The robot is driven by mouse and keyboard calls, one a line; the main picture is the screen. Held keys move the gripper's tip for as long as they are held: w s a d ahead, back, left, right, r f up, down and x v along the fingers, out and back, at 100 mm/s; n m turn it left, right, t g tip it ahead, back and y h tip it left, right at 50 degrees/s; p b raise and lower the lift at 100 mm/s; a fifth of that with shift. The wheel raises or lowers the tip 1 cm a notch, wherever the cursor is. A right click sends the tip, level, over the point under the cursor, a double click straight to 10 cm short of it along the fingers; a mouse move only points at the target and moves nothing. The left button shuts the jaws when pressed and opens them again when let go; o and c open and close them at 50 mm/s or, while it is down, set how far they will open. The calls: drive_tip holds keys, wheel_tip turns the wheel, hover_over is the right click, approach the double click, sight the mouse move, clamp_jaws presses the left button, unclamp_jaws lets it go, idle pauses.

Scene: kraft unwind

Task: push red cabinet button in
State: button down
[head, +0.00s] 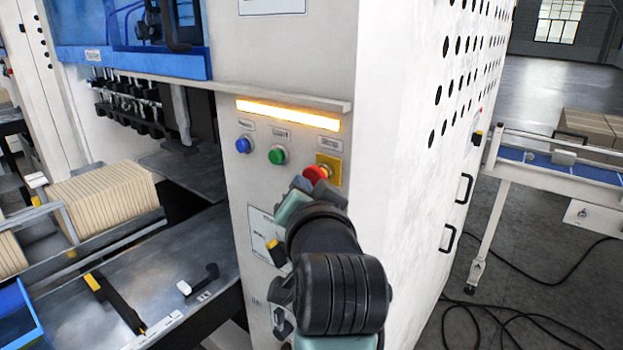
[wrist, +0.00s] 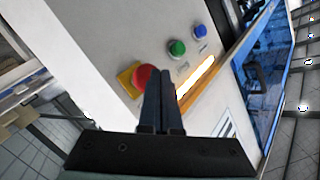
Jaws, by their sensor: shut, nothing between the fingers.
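The red button (head: 316,173) sits on a yellow square plate on the white cabinet front (head: 290,72), below a lit orange strip. In the wrist view the red button (wrist: 144,76) shows just left of the fingertips, partly hidden by them. My gripper (head: 303,184) is shut and empty, with its fingertips close to the red button's lower left in the head view. It also shows in the wrist view (wrist: 164,72), pointing at the panel. I cannot tell whether the fingers touch the button.
A green button (head: 277,155) and a blue button (head: 243,144) sit left of the red one. A ledge (head: 270,92) juts out above the lit strip. Stacked cardboard (head: 105,195) lies on the machine at left. A conveyor (head: 560,150) stands at right, with cables on the floor.

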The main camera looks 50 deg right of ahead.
drive_tip(key=shift+d, duration=0.6)
idle(0.3)
drive_tip(key=shift+a, duration=0.2)
drive_tip(key=shift+a, duration=0.9)
drive_tip(key=shift+s+a, duration=0.15)
drive_tip(key=shift+a, duration=1.1)
drive_tip(key=shift+s+a, duration=0.1)
drive_tip(key=shift+a, duration=1.15)
